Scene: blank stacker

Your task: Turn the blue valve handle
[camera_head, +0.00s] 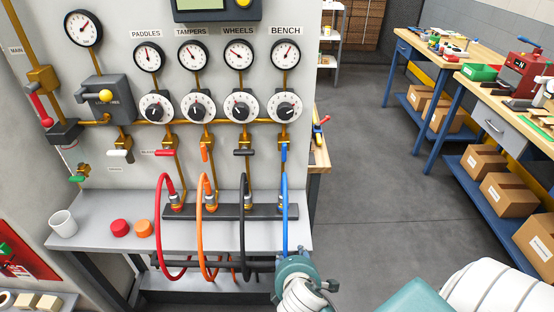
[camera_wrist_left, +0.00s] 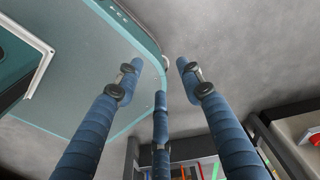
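The blue valve handle (camera_head: 283,152) is a small upright lever on the rightmost pipe of the wall panel in the head view, under the BENCH gauge (camera_head: 286,53) and its dial (camera_head: 285,106). A blue hose (camera_head: 285,205) hangs below it. My right gripper (camera_head: 296,272) is at the bottom of the head view, below and apart from the handle; its fingers are not clear enough to tell their state. My left gripper (camera_wrist_left: 160,76) shows in the left wrist view with its blue fingers spread and nothing between them. It is not in the head view.
Red (camera_head: 165,152), orange (camera_head: 204,152) and black (camera_head: 244,152) handles stand left of the blue one. A grey shelf (camera_head: 100,232) below holds a white cup (camera_head: 63,224) and red and orange caps. Workbenches (camera_head: 480,60) with boxes stand right; the floor between (camera_head: 370,150) is clear.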

